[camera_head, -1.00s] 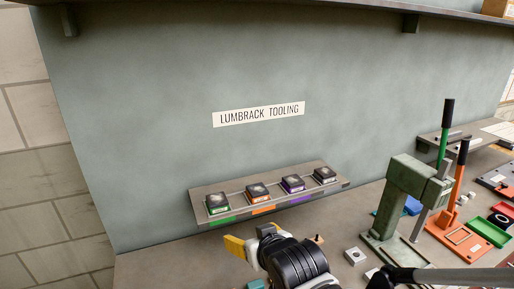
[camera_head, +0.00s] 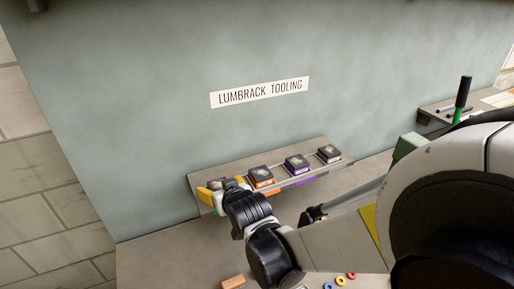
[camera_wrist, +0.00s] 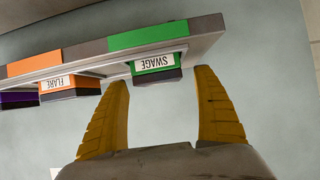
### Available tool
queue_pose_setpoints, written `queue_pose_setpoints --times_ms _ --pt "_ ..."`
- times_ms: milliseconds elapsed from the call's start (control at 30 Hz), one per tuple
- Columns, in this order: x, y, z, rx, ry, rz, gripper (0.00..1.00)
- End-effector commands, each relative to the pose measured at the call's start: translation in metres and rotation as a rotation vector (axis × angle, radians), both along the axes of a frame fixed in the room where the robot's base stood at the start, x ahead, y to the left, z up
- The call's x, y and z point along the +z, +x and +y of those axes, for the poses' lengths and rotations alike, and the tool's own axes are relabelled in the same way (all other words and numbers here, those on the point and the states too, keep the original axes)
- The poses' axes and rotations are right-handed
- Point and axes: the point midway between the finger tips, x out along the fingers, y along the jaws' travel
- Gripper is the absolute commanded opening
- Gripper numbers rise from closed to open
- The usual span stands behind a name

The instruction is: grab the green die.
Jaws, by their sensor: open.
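The green die (camera_wrist: 156,74) is a dark block with a green band and a white SWAGE label. It sits at the end of the shelf (camera_wrist: 208,32), over the shelf's green marking, and looks inverted in the wrist view. My gripper (camera_wrist: 160,78) is open, its yellow fingers at either side of the die near its edges, with nothing held. Contact cannot be told. In the head view my gripper (camera_head: 221,187) is at the shelf's left end and hides the green die.
The orange die (camera_head: 261,177), purple die (camera_head: 297,164) and another dark die (camera_head: 329,153) stand to the right on the same shelf. The wall (camera_head: 150,110) is close behind. My arm covers much of the bench at the right. A wooden block (camera_head: 233,282) lies on the bench below.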

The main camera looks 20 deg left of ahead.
Motion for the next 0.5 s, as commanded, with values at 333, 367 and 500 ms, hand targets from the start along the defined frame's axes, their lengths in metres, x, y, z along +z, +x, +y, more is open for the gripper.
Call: queue_pose_setpoints --times_ms 333,367,500 --pt "-0.0062 0.0094 0.0074 0.000 0.000 0.000 0.79" --pt "-0.0062 0.0093 0.0073 0.000 0.000 0.000 0.77" --pt "-0.0062 0.0092 0.0072 -0.001 0.000 0.000 0.34"
